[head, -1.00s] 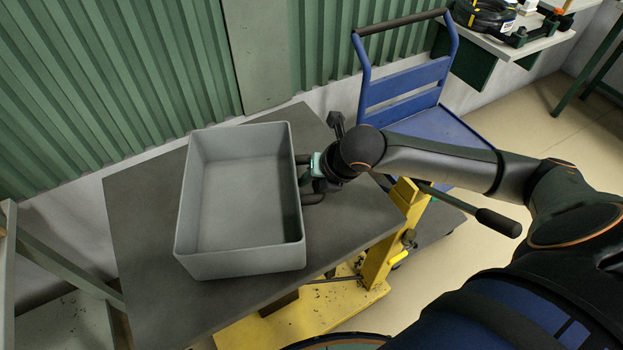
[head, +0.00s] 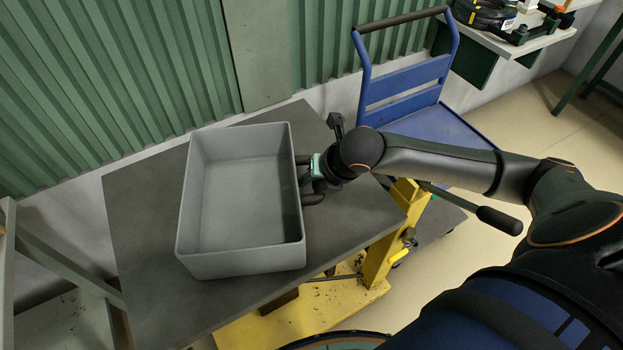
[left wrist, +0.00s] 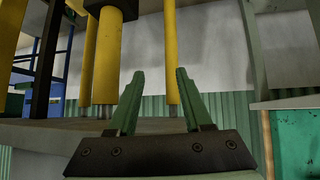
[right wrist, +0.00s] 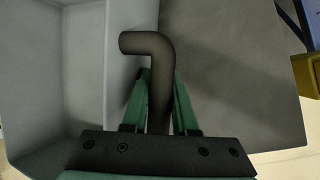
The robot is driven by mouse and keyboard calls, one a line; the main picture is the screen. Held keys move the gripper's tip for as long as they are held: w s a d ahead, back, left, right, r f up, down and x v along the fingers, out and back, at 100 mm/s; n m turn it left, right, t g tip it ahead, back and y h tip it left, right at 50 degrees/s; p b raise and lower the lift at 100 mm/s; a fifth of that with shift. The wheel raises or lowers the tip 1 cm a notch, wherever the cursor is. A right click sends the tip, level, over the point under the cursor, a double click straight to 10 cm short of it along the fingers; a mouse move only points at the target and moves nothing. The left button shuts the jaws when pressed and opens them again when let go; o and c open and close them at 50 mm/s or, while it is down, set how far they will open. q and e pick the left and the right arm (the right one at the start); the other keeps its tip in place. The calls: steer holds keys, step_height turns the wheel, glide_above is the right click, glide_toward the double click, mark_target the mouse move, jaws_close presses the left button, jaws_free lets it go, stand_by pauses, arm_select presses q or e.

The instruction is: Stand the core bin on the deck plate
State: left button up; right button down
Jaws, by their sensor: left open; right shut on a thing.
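The core bin (head: 243,262) is a grey open box, empty inside, upright on or just over the dark grey deck plate (head: 145,215); I cannot tell whether its base touches. My right gripper (head: 308,180) is at the bin's right side. In the right wrist view my right gripper (right wrist: 160,105) is shut on the bin's dark bent handle (right wrist: 150,44), beside the bin's pale wall (right wrist: 60,70). My left gripper (left wrist: 155,100) shows only in its wrist view, open and empty, with yellow posts beyond its fingers.
A yellow lift frame (head: 385,250) with a black-gripped lever (head: 498,220) stands under the plate's right side. A blue trolley (head: 410,85) stands behind it. A green ribbed wall (head: 90,80) runs along the back. The plate is bare left of the bin.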

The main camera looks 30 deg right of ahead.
stand_by(0.3)
steer(key=c, duration=0.6)
jaws_free()
steer(key=shift+f, duration=0.15)
steer(key=shift+p+v, duration=0.6)
steer(key=shift+v, duration=3.45)
